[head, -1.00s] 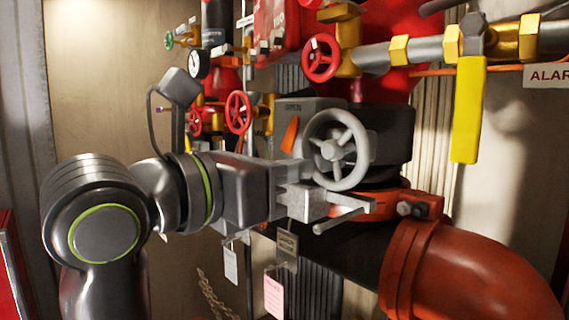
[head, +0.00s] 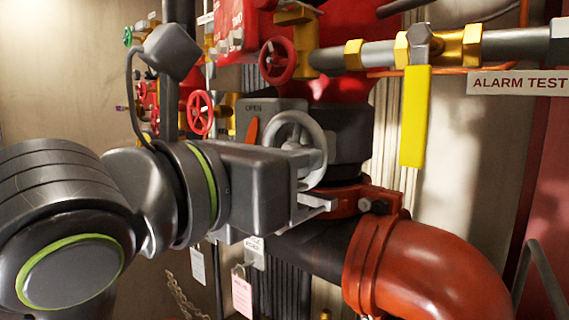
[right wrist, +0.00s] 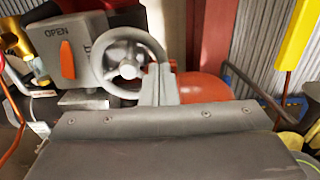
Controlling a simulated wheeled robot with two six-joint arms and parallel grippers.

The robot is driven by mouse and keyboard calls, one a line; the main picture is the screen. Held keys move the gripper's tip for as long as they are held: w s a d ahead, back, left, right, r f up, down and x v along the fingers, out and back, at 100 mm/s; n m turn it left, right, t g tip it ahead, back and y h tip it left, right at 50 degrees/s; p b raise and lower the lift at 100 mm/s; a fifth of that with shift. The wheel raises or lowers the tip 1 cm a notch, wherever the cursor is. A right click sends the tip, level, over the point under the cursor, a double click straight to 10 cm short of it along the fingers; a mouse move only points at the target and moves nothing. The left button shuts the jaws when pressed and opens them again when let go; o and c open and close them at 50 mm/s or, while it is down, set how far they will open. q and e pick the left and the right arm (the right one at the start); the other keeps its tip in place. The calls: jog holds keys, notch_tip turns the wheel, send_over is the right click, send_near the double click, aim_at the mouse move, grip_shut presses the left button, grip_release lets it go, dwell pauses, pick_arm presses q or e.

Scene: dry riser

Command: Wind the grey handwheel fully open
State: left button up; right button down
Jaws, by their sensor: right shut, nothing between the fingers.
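The grey handwheel (head: 321,150) is a spoked ring on the side of a grey box (head: 283,104) marked OPEN, which has an orange pointer (head: 251,133). In the right wrist view the handwheel (right wrist: 97,65) stands just beyond my fingers, with the pointer (right wrist: 67,60) to its left. My right gripper (head: 318,206) is at the wheel's lower edge in the head view. Its fingers (right wrist: 158,84) are shut and empty, overlapping the wheel's lower right rim in the wrist view; contact cannot be told. My arm hides the wheel's lower left part. My left gripper is out of view.
A yellow lever (head: 414,115) hangs from the brass pipework at the upper right. A large red pipe elbow (head: 430,270) lies below the wheel. Red handwheels (head: 277,60) sit behind at upper left. A pink tag (head: 242,297) hangs below my arm.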

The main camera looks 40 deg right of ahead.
jog(key=shift+w+r+p, duration=0.1)
jog(key=shift+r+p, duration=0.35)
jog(key=shift+r, duration=0.3)
pick_arm(q)
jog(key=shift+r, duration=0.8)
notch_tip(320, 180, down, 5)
jog(key=b, duration=0.4)
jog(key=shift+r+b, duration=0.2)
jog(key=shift+b, duration=0.15)
pick_arm(e)
jog(key=a, duration=0.3)
jog(key=shift+a, duration=0.35)
jog(key=shift+d+f, duration=0.1)
